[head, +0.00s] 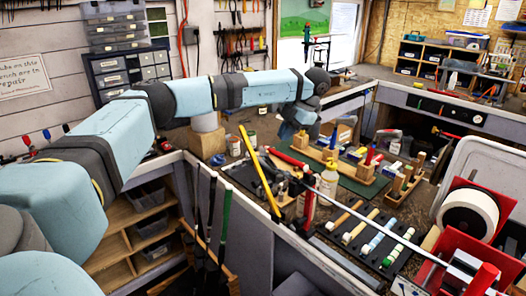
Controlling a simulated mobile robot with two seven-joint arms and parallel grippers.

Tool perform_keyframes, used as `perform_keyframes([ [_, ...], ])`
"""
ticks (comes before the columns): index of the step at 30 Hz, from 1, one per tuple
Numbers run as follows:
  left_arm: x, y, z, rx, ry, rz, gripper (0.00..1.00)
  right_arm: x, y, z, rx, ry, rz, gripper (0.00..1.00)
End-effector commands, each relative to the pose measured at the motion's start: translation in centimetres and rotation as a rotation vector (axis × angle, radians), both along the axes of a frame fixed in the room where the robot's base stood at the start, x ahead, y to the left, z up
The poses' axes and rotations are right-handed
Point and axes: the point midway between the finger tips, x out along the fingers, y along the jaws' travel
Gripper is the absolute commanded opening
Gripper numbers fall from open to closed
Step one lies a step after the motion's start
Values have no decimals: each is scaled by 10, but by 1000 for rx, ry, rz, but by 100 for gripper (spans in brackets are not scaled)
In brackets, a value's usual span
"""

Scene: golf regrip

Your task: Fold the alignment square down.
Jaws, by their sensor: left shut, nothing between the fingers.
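My left arm reaches in from the left, over the bench. My left gripper (290,131) points down above the back of the bench. It is shut and empty, and its fingertips are small and dark here. I cannot single out the alignment square for sure. A long yellow bar (258,168) stands tilted by the vise (286,186) at the bench's front edge, apart from my gripper and nearer to me. A thin club shaft (400,246) runs from the vise area toward the lower right. A red upright bar (310,201) stands beside the vise. My right gripper is out of view.
A red stand with a white roll (468,214) is at the right. Upright clubs (225,215) stand in front of the bench at the left.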

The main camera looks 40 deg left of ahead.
Motion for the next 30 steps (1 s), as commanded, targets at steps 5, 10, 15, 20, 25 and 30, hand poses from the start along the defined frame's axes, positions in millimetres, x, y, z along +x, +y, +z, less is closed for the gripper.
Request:
perform_keyframes([
  [5, 0, 0, -2, 0, 0, -1, 0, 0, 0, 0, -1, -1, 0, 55],
  [10, -6, 6, -18, -2, 3, 1, 0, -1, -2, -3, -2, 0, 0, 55],
  [15, -15, 17, -48, -2, 5, 2, 0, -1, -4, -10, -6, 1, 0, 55],
  [20, -24, 27, -77, -2, 5, 0, 0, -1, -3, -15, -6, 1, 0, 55],
  [25, -29, 43, -99, -2, 2, 4, 0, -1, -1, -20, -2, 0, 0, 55],
  [30, -27, 60, -108, 0, 2, 2, 0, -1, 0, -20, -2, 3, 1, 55],
])
